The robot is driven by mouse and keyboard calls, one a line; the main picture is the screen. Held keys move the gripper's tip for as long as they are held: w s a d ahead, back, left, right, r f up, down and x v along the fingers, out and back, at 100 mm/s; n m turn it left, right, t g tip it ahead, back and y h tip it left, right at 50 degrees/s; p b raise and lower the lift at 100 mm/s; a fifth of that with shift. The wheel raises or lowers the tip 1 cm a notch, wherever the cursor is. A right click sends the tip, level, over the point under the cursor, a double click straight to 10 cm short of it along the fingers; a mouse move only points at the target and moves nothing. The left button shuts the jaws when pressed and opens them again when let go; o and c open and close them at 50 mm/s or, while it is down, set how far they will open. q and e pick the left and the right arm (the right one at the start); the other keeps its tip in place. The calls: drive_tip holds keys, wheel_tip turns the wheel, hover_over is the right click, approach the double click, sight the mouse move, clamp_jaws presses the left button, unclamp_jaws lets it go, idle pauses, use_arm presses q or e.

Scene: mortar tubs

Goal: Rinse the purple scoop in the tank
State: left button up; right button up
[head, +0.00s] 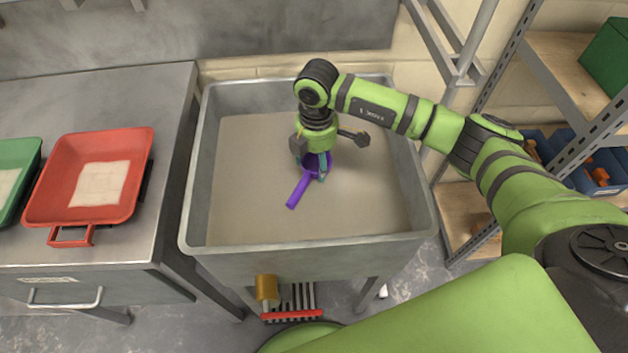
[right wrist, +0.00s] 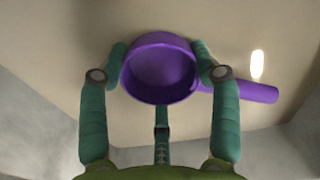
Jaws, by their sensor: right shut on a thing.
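The purple scoop (head: 299,191) is inside the grey tank (head: 310,255), over the beige surface filling it. My right gripper (head: 313,172) points down into the tank and is shut on the scoop's round bowl. In the right wrist view, the scoop (right wrist: 160,72) has its bowl between the two green fingers of the gripper (right wrist: 160,75), and its handle sticks out to the right. I cannot tell whether the scoop touches the surface in the tank. My left gripper does not show.
A red tray (head: 67,178) with a pale square inside stands on the metal bench (head: 120,100) left of the tank. A green tray (head: 30,150) is at the far left. A shelf rack (head: 555,60) with blue bins (head: 600,178) stands at the right.

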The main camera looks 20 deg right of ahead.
wheel_tip(320, 180, up, 14)
drive_tip(key=p, duration=1)
idle(0.3)
drive_tip(key=shift+r+p, duration=0.1)
drive_tip(key=shift+p, duration=0.2)
idle(1.7)
wheel_tip(320, 180, up, 4)
drive_tip(key=p, duration=0.2)
drive_tip(key=shift+p, duration=0.4)
idle(0.4)
